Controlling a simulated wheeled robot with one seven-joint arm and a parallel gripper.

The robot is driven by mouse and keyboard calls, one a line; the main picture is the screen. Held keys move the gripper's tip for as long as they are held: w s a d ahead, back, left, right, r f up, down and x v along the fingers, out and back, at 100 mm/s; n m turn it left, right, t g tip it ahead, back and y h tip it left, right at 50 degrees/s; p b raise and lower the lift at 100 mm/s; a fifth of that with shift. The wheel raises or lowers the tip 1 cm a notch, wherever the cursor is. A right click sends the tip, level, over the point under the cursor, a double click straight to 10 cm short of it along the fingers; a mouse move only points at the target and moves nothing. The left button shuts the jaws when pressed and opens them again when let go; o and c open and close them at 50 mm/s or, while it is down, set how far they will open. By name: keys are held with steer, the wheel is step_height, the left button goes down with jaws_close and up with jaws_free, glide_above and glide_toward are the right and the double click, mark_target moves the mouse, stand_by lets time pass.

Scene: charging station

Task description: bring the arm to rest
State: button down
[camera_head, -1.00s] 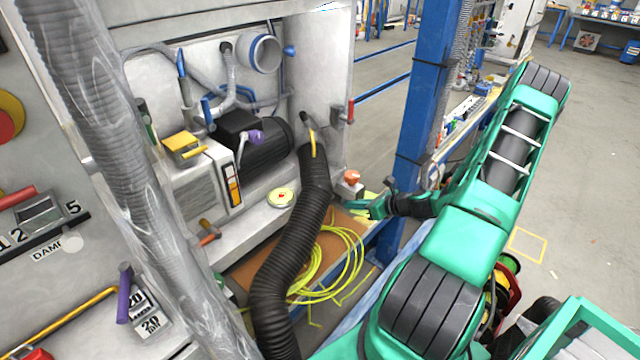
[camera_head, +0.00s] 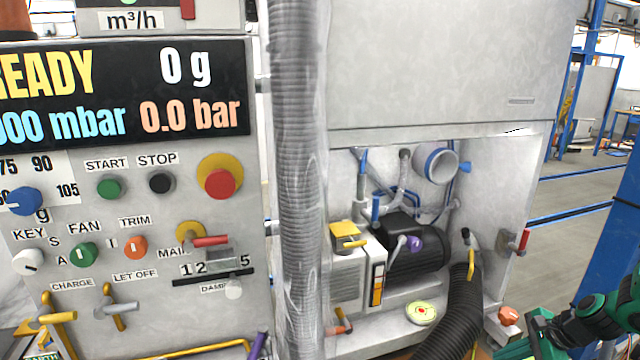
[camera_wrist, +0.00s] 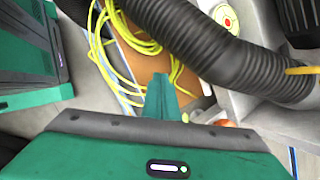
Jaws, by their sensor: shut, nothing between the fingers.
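My gripper (camera_head: 520,346) shows at the lower right of the head view, cut by the bottom edge, just below an orange knob (camera_head: 508,315). In the wrist view my gripper (camera_wrist: 160,88) is a shut pair of green fingers with nothing held. The fingers point over the yellow hose coil (camera_wrist: 115,35) and brown board, apart from the black corrugated hose (camera_wrist: 190,40). Most of my arm is outside the head view.
The control panel with a red emergency button (camera_head: 220,181) and a display stands left. A clear ribbed hose (camera_head: 298,180) hangs in front. The open cabinet holds a black motor (camera_head: 415,255). A blue post (camera_head: 622,235) stands right, with open floor behind.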

steer(key=s+a+r+n+g+h, duration=0.2)
steer(key=s+a+r+n, duration=0.2)
steer(key=s+r+n, duration=0.3)
steer(key=s+a+r+n+g+h, duration=0.2)
steer(key=s+r+n, duration=0.5)
steer(key=s+r, duration=0.8)
steer(key=shift+s+a+r+n+g, duration=0.35)
steer(key=shift+s+a, duration=0.15)
steer(key=shift+a, duration=0.35)
